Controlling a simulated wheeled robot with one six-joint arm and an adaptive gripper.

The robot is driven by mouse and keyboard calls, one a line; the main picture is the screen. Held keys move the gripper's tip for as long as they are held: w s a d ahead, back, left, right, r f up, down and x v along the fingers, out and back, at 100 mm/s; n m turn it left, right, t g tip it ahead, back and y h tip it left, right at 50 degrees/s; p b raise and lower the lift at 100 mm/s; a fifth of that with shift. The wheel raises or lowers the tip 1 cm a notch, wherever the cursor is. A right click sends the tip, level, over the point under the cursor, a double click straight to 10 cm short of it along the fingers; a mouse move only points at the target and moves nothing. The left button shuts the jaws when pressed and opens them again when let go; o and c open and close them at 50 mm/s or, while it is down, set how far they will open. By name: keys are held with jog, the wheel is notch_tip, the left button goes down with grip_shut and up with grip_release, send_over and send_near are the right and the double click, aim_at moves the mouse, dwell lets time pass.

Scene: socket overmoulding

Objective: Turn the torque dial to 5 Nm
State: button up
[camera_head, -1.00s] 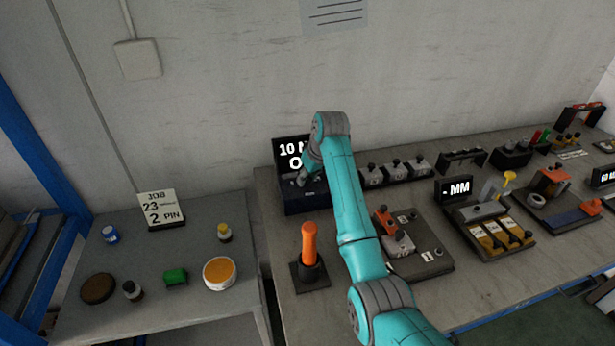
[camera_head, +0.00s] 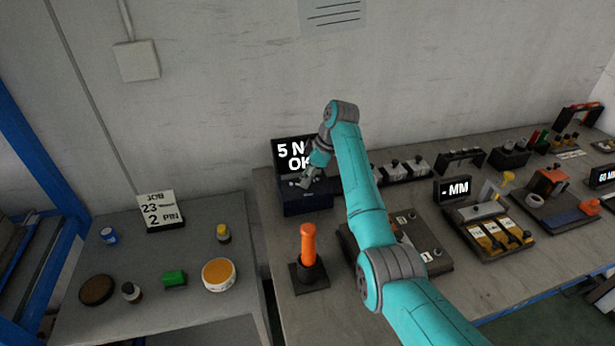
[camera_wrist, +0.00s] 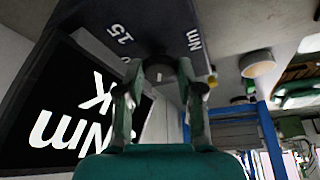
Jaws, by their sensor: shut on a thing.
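The torque unit (camera_head: 308,205) stands at the back left of the workbench, against the wall. Its black display (camera_head: 288,153) reads "5 N" and "OK", with the right part of the text hidden by my arm. In the wrist view the display (camera_wrist: 75,120) fills the lower left, upside down. The dial (camera_wrist: 160,72) sits on the unit's dark face beside a "15" mark and "Nm" lettering. My gripper (camera_head: 304,182) is at the unit's face. In the wrist view its two fingers (camera_wrist: 160,90) are shut on the dial, one on each side.
An orange-handled tool (camera_head: 309,245) stands upright in front of the unit. A grey fixture plate (camera_head: 435,262) lies beneath my arm. A side table at left holds a job card (camera_head: 160,209) and small containers. The bench's front left has free room.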

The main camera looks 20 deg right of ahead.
dwell(0.4)
jog(key=o, duration=1.2)
jog(key=shift+c, duration=0.2)
jog(key=v, duration=0.7)
jog(key=shift+d+r, duration=0.15)
